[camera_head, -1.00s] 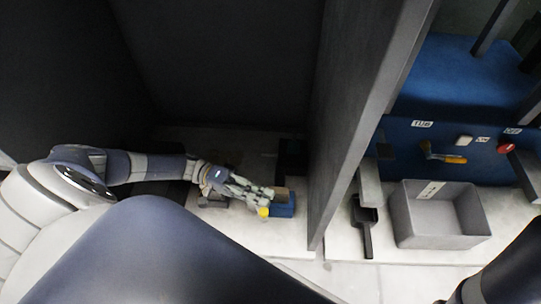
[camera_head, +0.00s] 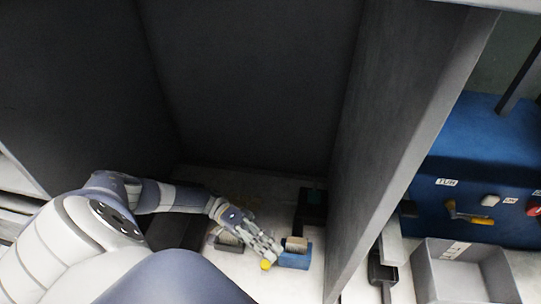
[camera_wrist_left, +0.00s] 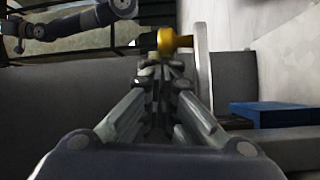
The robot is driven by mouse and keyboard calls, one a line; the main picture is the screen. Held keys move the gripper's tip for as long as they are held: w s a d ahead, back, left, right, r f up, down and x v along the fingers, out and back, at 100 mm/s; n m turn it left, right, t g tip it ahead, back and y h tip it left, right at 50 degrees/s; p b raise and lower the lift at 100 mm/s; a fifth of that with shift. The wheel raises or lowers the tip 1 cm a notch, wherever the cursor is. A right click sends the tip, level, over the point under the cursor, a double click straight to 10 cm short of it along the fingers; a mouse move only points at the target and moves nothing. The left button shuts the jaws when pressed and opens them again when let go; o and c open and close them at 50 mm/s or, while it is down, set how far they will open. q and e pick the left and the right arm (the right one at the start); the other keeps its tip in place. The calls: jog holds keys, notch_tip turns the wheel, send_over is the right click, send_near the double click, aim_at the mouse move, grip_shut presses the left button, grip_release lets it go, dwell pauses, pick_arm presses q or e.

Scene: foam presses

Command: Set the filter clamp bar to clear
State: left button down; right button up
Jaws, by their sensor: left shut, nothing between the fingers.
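A yellow knob (camera_head: 266,265) shows at the tip of my left gripper (camera_head: 271,253) in the head view. In the left wrist view the yellow piece (camera_wrist_left: 172,41) lies just beyond the closed fingertips (camera_wrist_left: 162,66), beside a pale grey bar (camera_wrist_left: 203,72). This may be the clamp bar, but its setting cannot be read. The left fingers are together with nothing between them. Whether they touch the yellow piece cannot be told. My right gripper is not in view.
A blue block (camera_head: 296,261) with a tan top stands just right of the left gripper. A tall grey partition (camera_head: 385,140) rises farther right. Beyond it are a blue machine with a yellow-handled lever (camera_head: 470,217) and an open grey bin (camera_head: 440,285).

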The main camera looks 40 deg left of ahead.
pick_arm(q)
jog(key=shift+r, duration=0.1)
dwell(0.3)
notch_tip(320, 180, up, 10)
dwell(0.6)
dwell(0.5)
